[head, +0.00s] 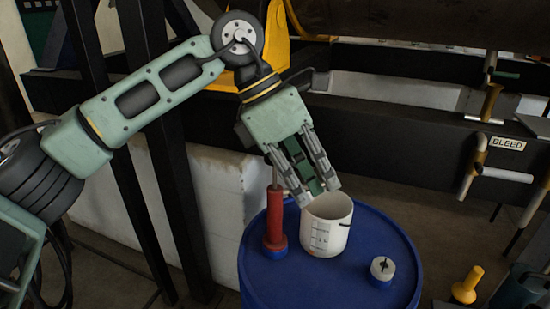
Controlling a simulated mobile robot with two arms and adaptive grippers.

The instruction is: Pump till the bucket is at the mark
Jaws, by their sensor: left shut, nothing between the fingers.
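A white bucket (321,239) with dark graduation marks on its front stands upright on top of a blue drum (352,277). The liquid level inside it cannot be made out. A red hand pump (274,213) with a blue base stands on the drum just left of the bucket, with a thin rod rising from its top. My left gripper (319,193) is shut and empty. It points down at the bucket's back rim, right of the pump rod; whether it touches the rim I cannot tell. My right gripper is out of view.
A yellow knobbed piece (467,285) stands on the lower right. Pipes with a BLEED sign (508,143) are at right. Dark steel posts (170,170) and a white block wall (217,200) stand at left.

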